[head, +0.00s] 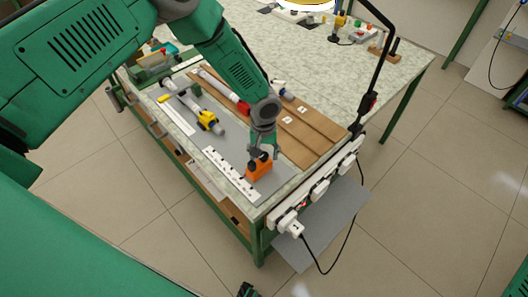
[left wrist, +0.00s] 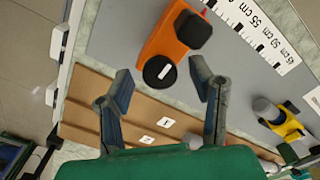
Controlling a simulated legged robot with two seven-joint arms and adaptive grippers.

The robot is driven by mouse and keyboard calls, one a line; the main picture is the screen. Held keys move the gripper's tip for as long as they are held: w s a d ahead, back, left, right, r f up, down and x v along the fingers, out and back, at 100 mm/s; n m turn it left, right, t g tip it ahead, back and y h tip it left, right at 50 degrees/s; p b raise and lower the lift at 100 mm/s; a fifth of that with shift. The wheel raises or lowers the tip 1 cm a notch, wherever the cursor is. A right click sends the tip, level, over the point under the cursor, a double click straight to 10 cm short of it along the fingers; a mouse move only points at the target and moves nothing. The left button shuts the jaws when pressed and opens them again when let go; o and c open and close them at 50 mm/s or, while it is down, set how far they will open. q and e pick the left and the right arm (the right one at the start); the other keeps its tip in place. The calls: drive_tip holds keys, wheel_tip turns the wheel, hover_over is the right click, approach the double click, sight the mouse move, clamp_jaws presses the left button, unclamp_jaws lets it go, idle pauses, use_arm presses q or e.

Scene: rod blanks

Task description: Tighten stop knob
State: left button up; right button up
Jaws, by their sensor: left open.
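The orange stop (head: 258,171) sits on the grey plate near the front end of the bench. In the left wrist view, the stop (left wrist: 170,42) has a round black knob (left wrist: 160,72) with a white line on its near end, and a black block on its top. My left gripper (head: 261,152) is over the stop, pointing down. A small dark part (head: 247,290) at the head view's bottom edge seems to be my right gripper, mostly cut off.
A white scale (head: 230,174) lies beside the stop. A rod with a yellow clamp (head: 207,119) lies further back. Brown boards (head: 310,130) marked 1 and 2 lie on the right. A power strip (head: 320,188) and a black lamp post (head: 378,75) line the bench edge.

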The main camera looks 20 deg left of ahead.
use_arm(q)
drive_tip(key=shift+f, duration=0.2)
drive_tip(key=shift+c, duration=0.4)
clamp_jaws()
